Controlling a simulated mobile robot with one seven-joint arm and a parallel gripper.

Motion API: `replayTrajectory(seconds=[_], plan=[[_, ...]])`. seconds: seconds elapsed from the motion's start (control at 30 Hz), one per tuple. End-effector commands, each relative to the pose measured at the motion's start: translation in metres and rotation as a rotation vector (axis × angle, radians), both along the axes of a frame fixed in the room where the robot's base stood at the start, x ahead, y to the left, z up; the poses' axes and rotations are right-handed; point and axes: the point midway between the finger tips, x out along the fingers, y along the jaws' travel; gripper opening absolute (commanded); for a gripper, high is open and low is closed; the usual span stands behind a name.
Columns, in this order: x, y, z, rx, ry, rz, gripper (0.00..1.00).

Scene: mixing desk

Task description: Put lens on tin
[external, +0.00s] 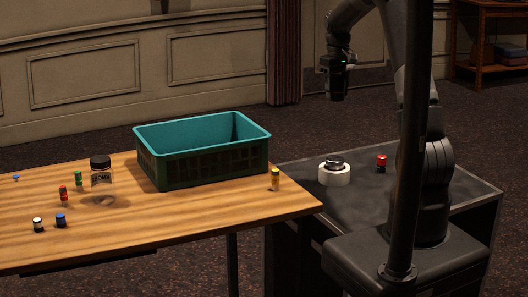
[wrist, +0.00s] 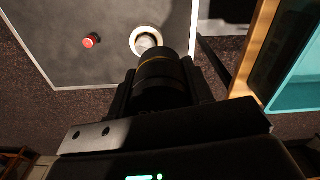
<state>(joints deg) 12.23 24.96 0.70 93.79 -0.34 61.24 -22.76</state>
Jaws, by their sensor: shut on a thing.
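My gripper (external: 337,68) hangs high above the dark grey surface, pointing down. In the wrist view my gripper (wrist: 161,92) is shut on a black lens with a thin gold ring (wrist: 162,72). The lens (external: 337,94) shows as a dark cylinder below the fingers in the external view. A silver, round tin-like thing (external: 334,161) sits in or on a white ring (external: 334,178) on the dark surface, below the gripper. In the wrist view the lens partly covers this silver thing (wrist: 146,42). I cannot tell for sure that it is the tin.
A red-topped small container (external: 381,163) stands right of the white ring. A teal crate (external: 205,178) stands on the wooden table (external: 180,240), with a yellow bottle (external: 275,180), a black-lidded jar (external: 101,170) and several small bottles. The dark surface (external: 300,185) is mostly clear.

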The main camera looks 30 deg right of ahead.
Motion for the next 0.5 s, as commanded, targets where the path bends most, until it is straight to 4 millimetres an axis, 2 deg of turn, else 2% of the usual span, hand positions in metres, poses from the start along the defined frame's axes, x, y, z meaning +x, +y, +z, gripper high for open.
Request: replayTrajectory(seconds=[0.03, 0.2, 0.4, 0.5], plan=[[0.0, -0.024, -0.001, 0.0, 0.0, -0.014, 0.14], [-0.003, -0.078, -0.001, 0.0, 0.0, -0.028, 0.14], [-0.009, -0.12, -0.002, 0.0, -0.001, -0.04, 0.14], [-0.012, -0.134, -0.006, 0.002, 0.002, -0.042, 0.14]])
